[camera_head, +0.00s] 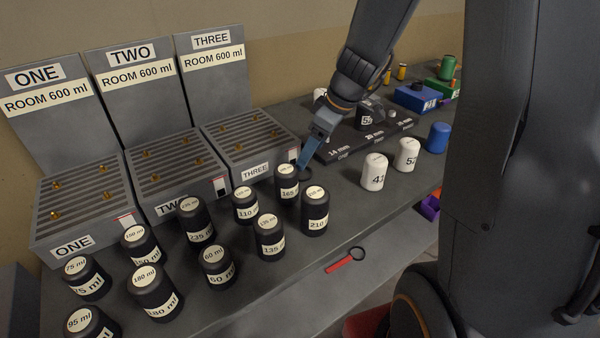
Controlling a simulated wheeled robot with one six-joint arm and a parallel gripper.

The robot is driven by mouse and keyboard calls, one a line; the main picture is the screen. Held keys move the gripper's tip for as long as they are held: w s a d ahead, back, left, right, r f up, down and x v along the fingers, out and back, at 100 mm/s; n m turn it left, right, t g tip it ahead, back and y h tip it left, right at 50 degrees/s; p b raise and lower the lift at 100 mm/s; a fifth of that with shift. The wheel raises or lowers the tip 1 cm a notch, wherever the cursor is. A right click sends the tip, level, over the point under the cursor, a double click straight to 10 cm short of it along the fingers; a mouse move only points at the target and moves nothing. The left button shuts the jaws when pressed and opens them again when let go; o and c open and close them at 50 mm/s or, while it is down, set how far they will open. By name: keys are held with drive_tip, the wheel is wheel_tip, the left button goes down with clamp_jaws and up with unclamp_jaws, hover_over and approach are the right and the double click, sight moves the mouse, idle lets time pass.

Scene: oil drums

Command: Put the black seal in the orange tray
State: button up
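My gripper (303,163) reaches down to the table with blue fingers, just right of the block marked THREE and behind the 165 ml drum. The fingers overlap from this side, so I cannot tell whether they are open or shut. A small dark ring-like thing (306,174), perhaps the black seal, shows at the fingertips, partly hidden by the drum; I cannot tell whether it is held. A small orange edge (437,192), perhaps of the orange tray, shows below the table's right side beside a purple tray (429,208), mostly hidden by my arm.
Several black labelled drums (269,237) stand in front of the grey slotted racks (250,140). White drums (374,172) and a blue drum (437,137) stand to the right. A red-handled magnifier (345,262) lies near the front edge.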

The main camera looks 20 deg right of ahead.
sight(300, 174)
drive_tip(key=x, duration=0.1)
drive_tip(key=p+x, duration=0.1)
drive_tip(key=x, duration=0.2)
drive_tip(key=shift+s+a+f, duration=0.15)
drive_tip(key=shift+s+f, duration=0.2)
drive_tip(key=shift+w+f, duration=0.15)
drive_tip(key=shift+f, duration=0.2)
drive_tip(key=c, duration=1.2)
drive_tip(key=shift+r, duration=0.1)
